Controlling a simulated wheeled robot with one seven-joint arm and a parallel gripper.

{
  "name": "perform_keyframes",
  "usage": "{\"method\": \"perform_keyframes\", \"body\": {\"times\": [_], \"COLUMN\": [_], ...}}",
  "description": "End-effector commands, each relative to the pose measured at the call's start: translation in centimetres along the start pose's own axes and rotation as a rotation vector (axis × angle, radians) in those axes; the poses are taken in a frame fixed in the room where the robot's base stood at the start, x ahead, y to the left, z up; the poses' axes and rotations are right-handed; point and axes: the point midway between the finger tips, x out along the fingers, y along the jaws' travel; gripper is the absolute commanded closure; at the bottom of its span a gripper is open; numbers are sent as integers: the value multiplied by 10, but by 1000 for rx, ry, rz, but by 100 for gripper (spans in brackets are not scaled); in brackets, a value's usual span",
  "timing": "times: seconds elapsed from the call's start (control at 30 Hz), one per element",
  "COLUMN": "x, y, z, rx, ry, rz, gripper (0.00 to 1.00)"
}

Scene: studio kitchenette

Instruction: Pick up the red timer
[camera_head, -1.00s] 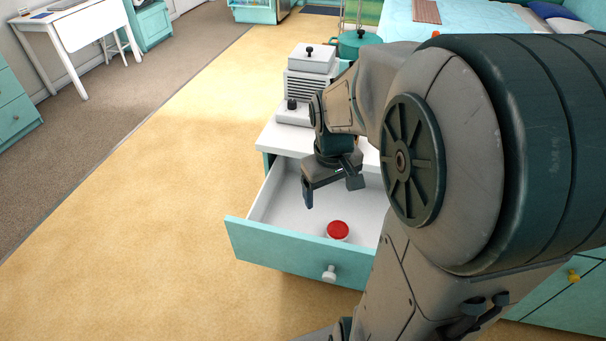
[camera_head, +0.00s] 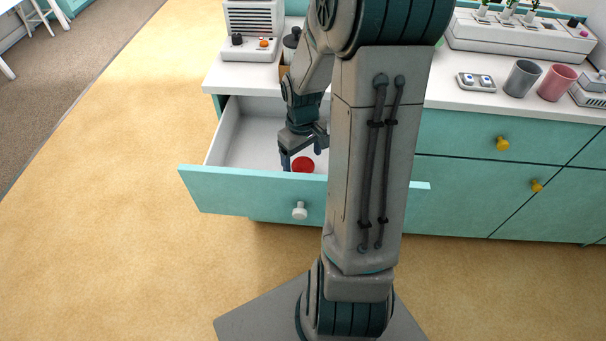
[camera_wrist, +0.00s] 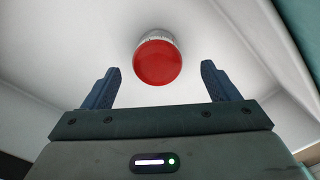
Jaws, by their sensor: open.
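The red timer (camera_head: 303,165) lies on the white floor of the open drawer (camera_head: 236,140), close behind the drawer's teal front. In the wrist view the timer (camera_wrist: 157,62) shows a round red top and a pale, marked side. My gripper (camera_head: 301,162) is inside the drawer space, just by the timer. In the wrist view my gripper (camera_wrist: 158,85) is open and empty, with the timer beyond the fingertips and roughly centred between them. I cannot tell the exact gap from fingertips to timer.
The drawer's teal front (camera_head: 250,195) with a white knob (camera_head: 299,211) stands out over the tan floor. The white counter (camera_head: 480,100) holds a grey cup (camera_head: 521,79), a pink cup (camera_head: 556,83) and a white appliance (camera_head: 252,30). Drawer walls surround my gripper.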

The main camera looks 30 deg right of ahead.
Motion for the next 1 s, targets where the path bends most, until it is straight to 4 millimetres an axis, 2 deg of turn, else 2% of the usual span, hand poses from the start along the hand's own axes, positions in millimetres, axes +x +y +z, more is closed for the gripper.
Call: {"method": "perform_keyframes", "body": {"times": [0.33, 0.67, 0.8, 0.87, 1.0], "x": [46, 52, 51, 51, 51], "y": [4, 4, 4, 4, 4], "z": [-2, -3, -3, -3, -3], "rx": [0, 1, 1, 1, 1], "ry": [-2, 0, 0, 0, 0], "rz": [-1, 0, 0, 0, 1], "gripper": [19, 19, 58, 72, 72]}}
